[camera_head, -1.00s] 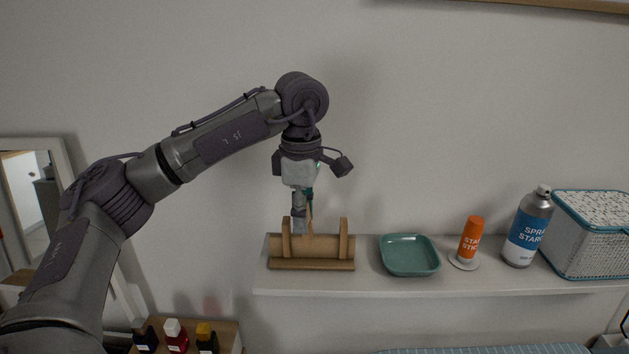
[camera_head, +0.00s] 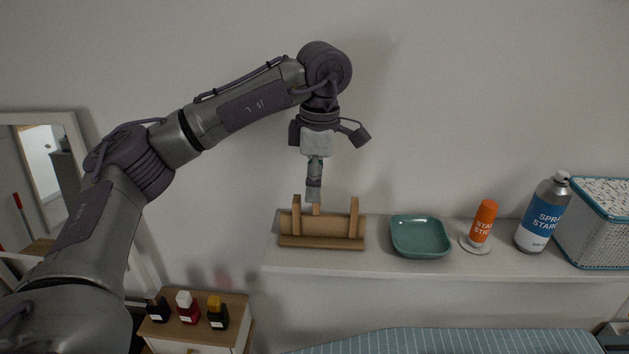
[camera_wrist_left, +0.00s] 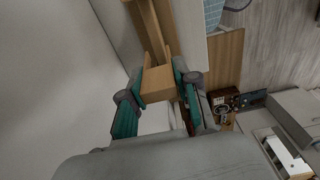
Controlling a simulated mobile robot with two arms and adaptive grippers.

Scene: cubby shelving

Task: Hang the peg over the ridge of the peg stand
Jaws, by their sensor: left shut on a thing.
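The peg stand (camera_head: 322,241) is a wooden rack with two upright end pieces and a ridge between them, at the left end of the shelf. It also shows at the top of the left wrist view (camera_wrist_left: 150,22). My left gripper (camera_head: 314,196) points down just above the stand, between its uprights. It is shut on the wooden peg (camera_wrist_left: 157,84), whose block shows between the green fingers in the left wrist view. In the head view only a small tan bit of the peg (camera_head: 316,209) shows below the fingers. I cannot tell whether it touches the ridge. My right gripper is out of view.
A teal dish (camera_head: 420,252), an orange-capped stick (camera_head: 482,222), a spray can (camera_head: 543,215) and a lidded basket (camera_head: 598,230) stand to the right on the shelf (camera_head: 380,264). Several small bottles (camera_head: 188,308) stand lower left. The wall is close behind.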

